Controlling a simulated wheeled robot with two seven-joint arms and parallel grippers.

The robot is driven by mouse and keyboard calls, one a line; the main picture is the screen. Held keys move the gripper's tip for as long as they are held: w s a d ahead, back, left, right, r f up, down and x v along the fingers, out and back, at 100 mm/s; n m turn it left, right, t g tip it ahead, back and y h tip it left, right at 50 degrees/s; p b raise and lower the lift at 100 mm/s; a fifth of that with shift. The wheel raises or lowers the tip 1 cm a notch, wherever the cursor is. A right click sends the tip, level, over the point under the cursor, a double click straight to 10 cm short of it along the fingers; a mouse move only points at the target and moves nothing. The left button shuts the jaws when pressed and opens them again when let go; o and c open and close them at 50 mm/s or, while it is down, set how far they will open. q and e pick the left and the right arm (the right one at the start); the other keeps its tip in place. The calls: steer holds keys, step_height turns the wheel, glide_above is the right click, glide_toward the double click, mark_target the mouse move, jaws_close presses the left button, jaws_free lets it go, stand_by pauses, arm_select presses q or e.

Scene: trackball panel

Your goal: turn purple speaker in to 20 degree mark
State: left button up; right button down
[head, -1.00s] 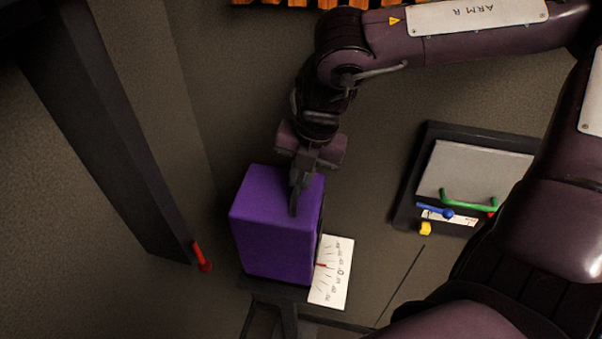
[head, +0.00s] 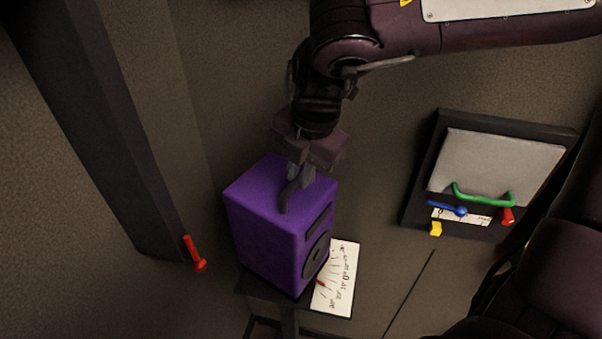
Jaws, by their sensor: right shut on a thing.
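The purple speaker (head: 260,235) stands upright on a small dark stand (head: 257,289), its front with a dark round driver facing lower right. A white angle scale card (head: 343,272) lies beside its front on the right. A red pointer (head: 320,283) shows over the card; the mark it meets is too small to read surely. My right gripper (head: 293,192) comes down from above at the speaker's top and is shut on it; the exact contact is partly hidden by the fingers. My left gripper is not in view.
A dark panel (head: 424,192) with a grey plate, green handle (head: 484,196), blue lever (head: 451,208), red knob and yellow block is at the right. A dark post (head: 95,130) with a red handle (head: 194,254) stands at the left. Floor between speaker and panel is clear.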

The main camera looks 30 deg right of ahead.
steer(key=c, duration=1.5)
jaws_free()
steer(key=shift+o, duration=0.2)
steer(key=shift+r, duration=0.25)
step_height(320, 180, up, 7)
steer(key=s+b, duration=0.1)
steer(key=b, duration=0.1)
steer(key=shift+s+d+r, duration=0.15)
steer(key=shift+s+d, duration=0.05)
steer(key=shift+d, duration=0.15)
